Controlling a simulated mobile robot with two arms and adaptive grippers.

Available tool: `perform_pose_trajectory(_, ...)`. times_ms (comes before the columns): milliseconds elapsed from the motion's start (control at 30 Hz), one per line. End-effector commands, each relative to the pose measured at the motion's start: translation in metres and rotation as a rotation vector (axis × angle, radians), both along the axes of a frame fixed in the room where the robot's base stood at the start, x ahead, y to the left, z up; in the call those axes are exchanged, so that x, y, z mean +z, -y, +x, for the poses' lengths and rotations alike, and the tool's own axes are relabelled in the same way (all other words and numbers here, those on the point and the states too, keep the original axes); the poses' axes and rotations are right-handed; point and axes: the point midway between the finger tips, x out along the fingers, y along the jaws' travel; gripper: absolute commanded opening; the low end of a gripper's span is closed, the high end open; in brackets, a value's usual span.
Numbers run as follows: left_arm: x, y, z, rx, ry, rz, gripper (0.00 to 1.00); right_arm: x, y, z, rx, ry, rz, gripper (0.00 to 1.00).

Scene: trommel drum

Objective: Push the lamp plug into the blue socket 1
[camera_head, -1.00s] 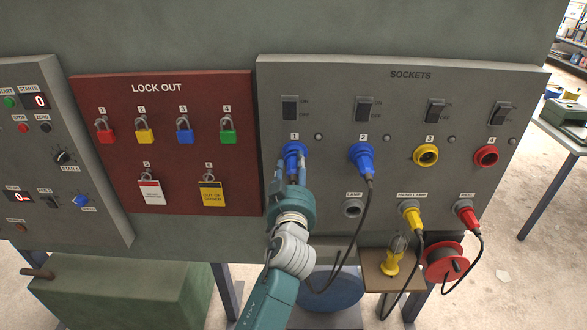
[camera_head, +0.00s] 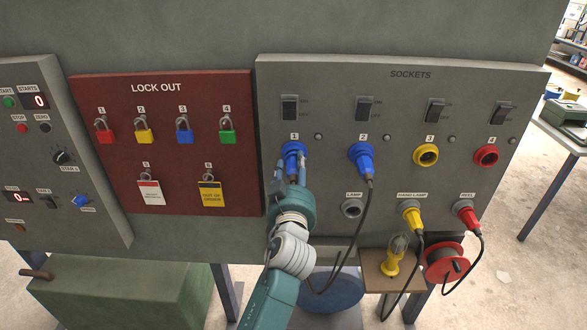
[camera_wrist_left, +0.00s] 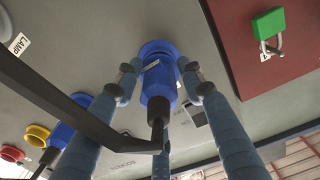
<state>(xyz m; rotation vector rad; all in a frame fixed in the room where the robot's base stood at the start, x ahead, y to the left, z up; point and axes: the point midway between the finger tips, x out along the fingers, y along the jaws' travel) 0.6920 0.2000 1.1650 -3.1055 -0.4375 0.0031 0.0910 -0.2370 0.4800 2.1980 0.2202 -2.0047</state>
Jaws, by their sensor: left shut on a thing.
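Blue socket 1 (camera_head: 294,148) is on the grey sockets panel, below the left switch. My left gripper (camera_head: 292,170) is right in front of it and hides much of it. In the left wrist view, the gripper's fingers (camera_wrist_left: 160,78) are closed around a blue plug (camera_wrist_left: 158,88), the lamp plug, with a black cable (camera_wrist_left: 60,100) at its back end. The plug's front is lined up with the blue socket's collar (camera_wrist_left: 155,48) and meets it in the picture. I cannot tell how deep it sits. My right gripper is not in view.
Blue socket 2 (camera_head: 360,151) holds another blue plug with a hanging black cable (camera_head: 362,225). Yellow socket 3 (camera_head: 426,155) and red socket 4 (camera_head: 486,156) are empty. The lamp holder (camera_head: 352,208) is empty. A yellow hand lamp (camera_head: 393,260) stands on a small shelf beside a red reel (camera_head: 446,262).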

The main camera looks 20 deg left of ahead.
Motion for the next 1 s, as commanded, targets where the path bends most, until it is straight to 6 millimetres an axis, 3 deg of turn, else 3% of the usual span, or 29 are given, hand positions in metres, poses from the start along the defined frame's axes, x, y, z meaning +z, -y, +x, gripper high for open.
perform_pose_trajectory(933, 0.003, -0.0013, 0.0088, 0.0, 0.007, -0.005, 0.0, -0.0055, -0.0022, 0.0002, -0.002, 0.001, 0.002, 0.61)
perform_pose_trajectory(967, 0.0033, -0.0013, 0.0088, 0.0, 0.007, -0.005, 0.43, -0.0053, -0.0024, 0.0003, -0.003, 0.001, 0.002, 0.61)
perform_pose_trajectory(1000, 0.0035, -0.0013, 0.0087, 0.0, 0.007, -0.005, 0.51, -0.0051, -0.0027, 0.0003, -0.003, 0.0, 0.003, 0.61)
